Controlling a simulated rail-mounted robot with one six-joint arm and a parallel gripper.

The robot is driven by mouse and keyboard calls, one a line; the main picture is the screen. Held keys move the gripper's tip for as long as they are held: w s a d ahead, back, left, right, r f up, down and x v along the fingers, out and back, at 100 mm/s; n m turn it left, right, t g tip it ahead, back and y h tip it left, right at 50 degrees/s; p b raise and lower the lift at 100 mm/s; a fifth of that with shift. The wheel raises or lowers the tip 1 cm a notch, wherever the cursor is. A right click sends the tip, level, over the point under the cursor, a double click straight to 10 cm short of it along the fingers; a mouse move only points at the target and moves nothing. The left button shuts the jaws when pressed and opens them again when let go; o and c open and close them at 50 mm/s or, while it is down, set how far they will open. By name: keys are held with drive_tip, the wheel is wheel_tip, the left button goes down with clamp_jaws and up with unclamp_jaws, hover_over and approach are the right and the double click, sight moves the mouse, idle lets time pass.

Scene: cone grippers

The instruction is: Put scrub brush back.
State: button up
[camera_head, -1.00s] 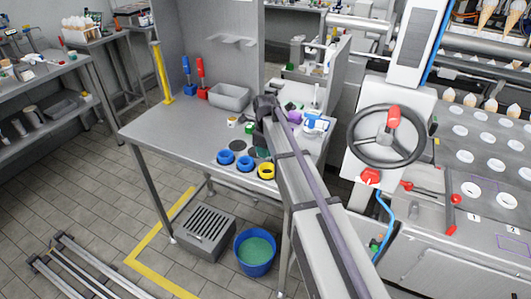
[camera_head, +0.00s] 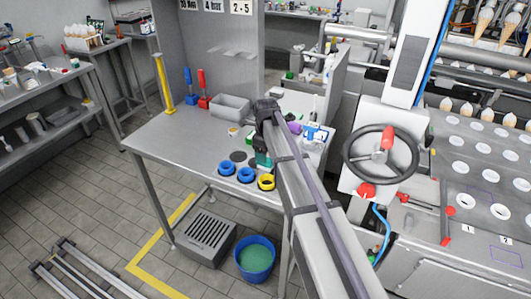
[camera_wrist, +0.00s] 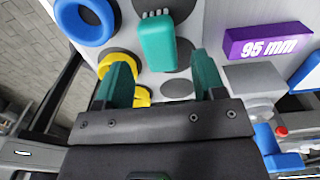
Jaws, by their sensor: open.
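A teal block with pale bristle-like tips at one end, apparently the scrub brush (camera_wrist: 158,42), shows at the top middle of the wrist view, over dark grey discs on the table. My gripper (camera_wrist: 162,62) is open and empty, its two green fingers spread below and to either side of the block. The block's near end lies roughly between the fingertips in the picture; I cannot tell the height gap. In the head view, teal shows at my gripper (camera_head: 263,160), over the table (camera_head: 185,135); the arm hides much there.
Blue rings (camera_head: 245,175) and a yellow ring (camera_head: 266,182) line the table's front edge. A purple "95 mm" block (camera_wrist: 268,42) lies to the right in the wrist view. A grey bin (camera_head: 230,107) and upright blue (camera_head: 189,82) and red (camera_head: 203,88) tools stand behind.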

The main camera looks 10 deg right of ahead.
wheel_tip(320, 180, up, 9)
drive_tip(key=p, duration=0.7)
drive_tip(key=s+n, duration=2.5)
drive_tip(key=s, duration=0.1)
drive_tip(key=shift+s+f+b, duration=0.3)
drive_tip(key=shift+s+b, duration=0.05)
drive_tip(key=shift+s, duration=0.05)
drive_tip(key=shift+o, duration=0.4)
drive_tip(key=shift+n, duration=0.3)
drive_tip(key=shift+w, duration=0.1)
